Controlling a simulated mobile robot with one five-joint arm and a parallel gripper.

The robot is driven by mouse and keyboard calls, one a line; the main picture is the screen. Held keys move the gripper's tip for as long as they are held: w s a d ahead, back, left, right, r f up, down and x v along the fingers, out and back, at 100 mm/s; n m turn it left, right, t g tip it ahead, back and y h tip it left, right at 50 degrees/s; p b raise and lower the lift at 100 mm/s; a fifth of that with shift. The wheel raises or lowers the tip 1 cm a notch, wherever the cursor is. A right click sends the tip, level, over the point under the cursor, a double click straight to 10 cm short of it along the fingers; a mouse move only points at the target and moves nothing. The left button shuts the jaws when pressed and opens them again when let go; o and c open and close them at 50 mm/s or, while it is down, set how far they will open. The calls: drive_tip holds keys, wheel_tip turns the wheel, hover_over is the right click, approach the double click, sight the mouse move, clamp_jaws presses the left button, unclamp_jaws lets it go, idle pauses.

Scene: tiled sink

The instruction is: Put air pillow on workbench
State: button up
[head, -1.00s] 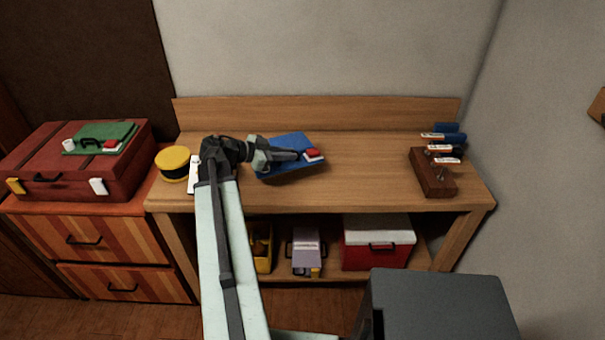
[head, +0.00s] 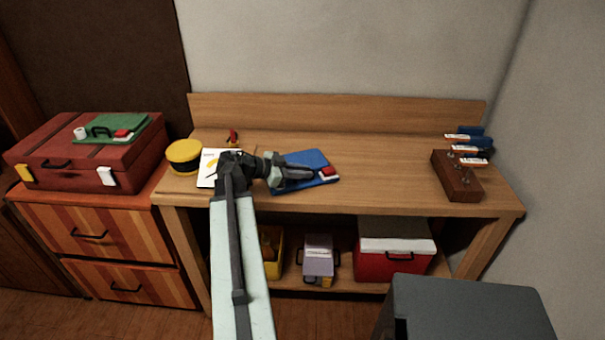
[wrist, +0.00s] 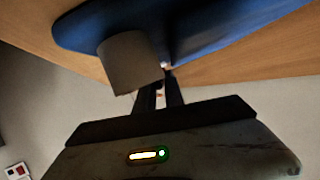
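The blue air pillow (head: 313,160), a flat pad with a red and white piece on its right end, is on the wooden workbench (head: 390,165), left of the middle. It looks flat on the top. My gripper (head: 300,175) reaches over it from the left and hides part of it. In the wrist view the pillow (wrist: 210,22) shows its blue surface and a grey cylinder on it. My gripper's fingers (wrist: 163,80) are close together at the pillow, apparently shut on a part that I cannot make out.
A yellow and black round item (head: 184,156) and a white sheet (head: 207,165) lie left of the pillow. A brown block with blue-handled tools (head: 457,178) stands at the right. A red case (head: 80,155) holds a similar green pad (head: 118,132). The bench between pillow and block is clear.

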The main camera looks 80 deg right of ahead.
drive_tip(key=shift+o, duration=1.2)
drive_tip(key=shift+w+a+r, duration=0.1)
drive_tip(key=shift+w+r, duration=0.05)
drive_tip(key=shift+r, duration=0.05)
drive_tip(key=p+v, duration=0.4)
drive_tip(key=v, duration=0.7)
drive_tip(key=shift+w+r+p, duration=0.1)
drive_tip(key=shift+p, duration=0.25)
drive_tip(key=shift+w+a, duration=0.1)
drive_tip(key=shift+a, duration=0.05)
